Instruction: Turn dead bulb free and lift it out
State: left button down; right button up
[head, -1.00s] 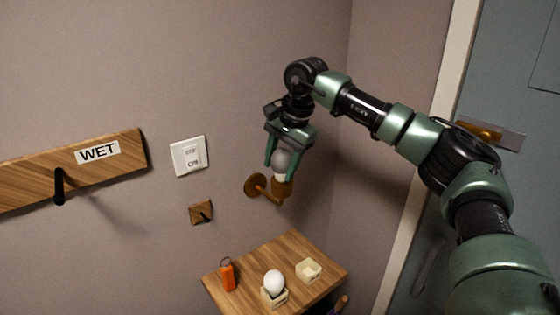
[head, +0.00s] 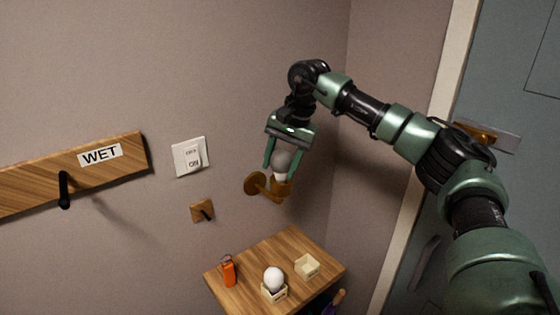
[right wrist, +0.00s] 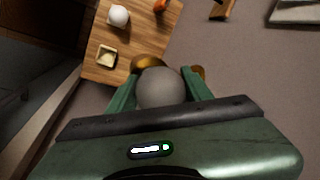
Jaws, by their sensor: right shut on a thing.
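The dead bulb (head: 282,162) is grey with a white lower part and sits upright in the brass wall lamp's socket (head: 283,188). My right gripper (head: 277,165) reaches down from above and is shut on the bulb, a finger on each side. In the right wrist view, the grey bulb (right wrist: 160,88) is between the green fingers, with the brass socket (right wrist: 148,63) partly hidden behind it. A white bulb (head: 273,278) stands in a small pale holder (head: 274,294) on the wooden shelf (head: 244,300). My left gripper is not in view.
An empty pale box (head: 306,266) and an orange key fob-like object (head: 229,271) are on the shelf. A door (head: 505,190) is at right.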

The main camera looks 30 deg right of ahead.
aim_at(279, 151)
dwell(0.3)
jog(key=shift+r+n+p, duration=0.15)
jog(key=shift+n+p, duration=0.45)
jog(key=shift+n, duration=0.1)
jog(key=shift+n+g, duration=0.3)
jog(key=shift+n, duration=0.2)
jog(key=shift+p, duration=0.3)
jog(key=shift+r+p, duration=0.95)
jog(key=shift+r, duration=0.2)
jog(key=shift+r+p, duration=0.7)
jog(key=shift+r, duration=1.85)
